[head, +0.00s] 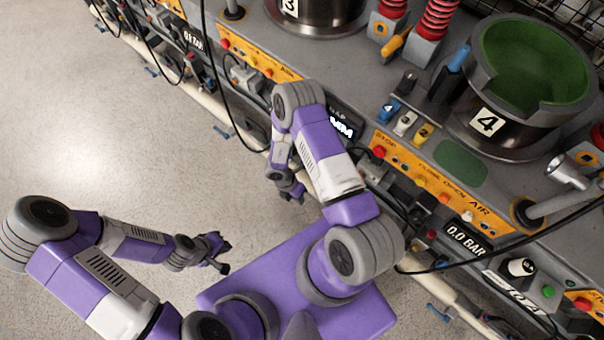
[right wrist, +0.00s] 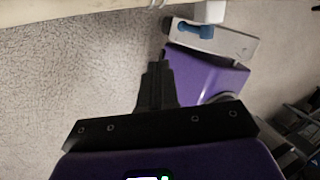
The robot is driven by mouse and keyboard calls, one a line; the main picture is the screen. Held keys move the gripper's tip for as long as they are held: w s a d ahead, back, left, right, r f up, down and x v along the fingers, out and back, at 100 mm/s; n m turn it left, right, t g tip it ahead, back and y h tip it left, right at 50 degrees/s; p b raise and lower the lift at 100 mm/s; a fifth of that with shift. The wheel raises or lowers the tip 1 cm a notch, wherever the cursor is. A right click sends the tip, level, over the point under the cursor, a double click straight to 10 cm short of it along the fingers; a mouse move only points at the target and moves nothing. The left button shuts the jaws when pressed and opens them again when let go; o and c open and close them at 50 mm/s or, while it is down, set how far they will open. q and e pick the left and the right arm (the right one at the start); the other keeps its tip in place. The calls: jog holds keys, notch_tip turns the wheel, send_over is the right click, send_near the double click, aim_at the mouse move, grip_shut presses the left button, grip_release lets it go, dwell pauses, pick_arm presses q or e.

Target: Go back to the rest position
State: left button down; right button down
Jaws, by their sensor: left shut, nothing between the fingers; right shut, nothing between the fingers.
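My left gripper (head: 222,257) hangs over the bare floor, left of my purple base (head: 290,260). It is shut and empty. My right gripper (head: 297,197) points down beside the front edge of the grey machine, and it is shut with nothing in it. In the right wrist view its dark fingers (right wrist: 158,72) are together, with the floor behind them and part of my purple base to their right. Both arms are bent at the elbow.
The grey machine's orange control panel (head: 430,178) with several buttons is close to my right arm. A green-lined bowl marked 4 (head: 535,65) stands on top. A black cable (head: 215,100) hangs near the right elbow. The concrete floor (head: 110,150) at left is clear.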

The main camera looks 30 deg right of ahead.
jog(key=shift+r, duration=0.25)
jog(key=shift+w, duration=0.1)
jog(key=s+a+r+m+t+y+p, duration=0.1)
jog(key=a+r+m, duration=0.4)
jog(key=m, duration=0.7)
jog(key=s+a+r+m+t+y+p, duration=0.1)
jog(key=s+a+r+m+t+y, duration=0.2)
jog(key=m, duration=1)
notch_tip(320, 180, up, 6)
jog(key=shift+s+a+f+y+p, duration=0.25)
jog(key=shift+a+y+p, duration=0.1)
jog(key=shift+a+y, duration=0.7)
jog(key=shift+d+m, duration=0.2)
jog(key=shift+m, duration=0.1)
